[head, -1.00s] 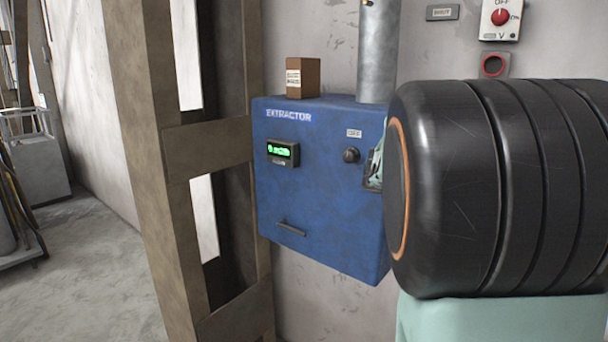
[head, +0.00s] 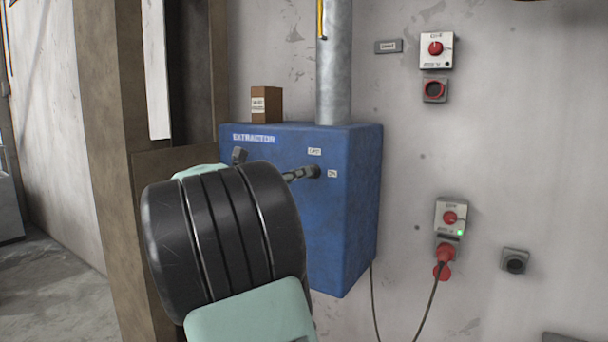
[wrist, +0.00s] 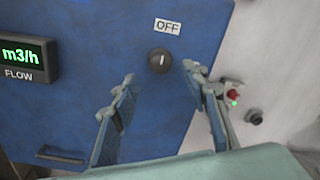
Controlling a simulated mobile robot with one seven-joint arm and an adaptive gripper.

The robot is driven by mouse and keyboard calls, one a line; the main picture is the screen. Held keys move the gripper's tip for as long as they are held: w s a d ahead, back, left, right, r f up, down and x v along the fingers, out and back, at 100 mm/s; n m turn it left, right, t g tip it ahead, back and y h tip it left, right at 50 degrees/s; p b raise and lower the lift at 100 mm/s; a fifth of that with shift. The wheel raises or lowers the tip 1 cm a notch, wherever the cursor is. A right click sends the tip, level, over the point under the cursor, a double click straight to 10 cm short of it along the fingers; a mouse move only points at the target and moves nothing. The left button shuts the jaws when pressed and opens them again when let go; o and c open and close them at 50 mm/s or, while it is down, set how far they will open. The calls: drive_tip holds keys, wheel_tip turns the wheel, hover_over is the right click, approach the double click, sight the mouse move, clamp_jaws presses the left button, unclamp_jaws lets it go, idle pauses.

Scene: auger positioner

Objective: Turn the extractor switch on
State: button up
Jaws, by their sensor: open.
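The blue extractor box (head: 345,220) is on the wall, with "EXTRACTOR" lettering at its upper left. Its black round switch (wrist: 159,61) is in the wrist view below an OFF label (wrist: 167,26); its pale mark points up, toward that label. In the head view the switch (head: 315,171) shows beside my right fingertip, with an ON label (head: 332,174) to its right. My gripper (wrist: 159,73) is open and empty, its fingertips on either side of the switch and slightly below it in the wrist view. I cannot tell whether they touch it.
A lit flow display (wrist: 27,60) is left of the switch. A metal duct (head: 334,70) and a small brown box (head: 266,104) stand on top. Red-knobbed wall switches (head: 436,48) and a plugged socket (head: 450,217) are to the right. A wooden post (head: 105,150) is at left.

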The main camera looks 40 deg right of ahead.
drive_tip(key=x, duration=0.6)
drive_tip(key=shift+d+p, duration=0.3)
drive_tip(key=shift+d, duration=0.05)
drive_tip(key=shift+w, duration=0.1)
clamp_jaws()
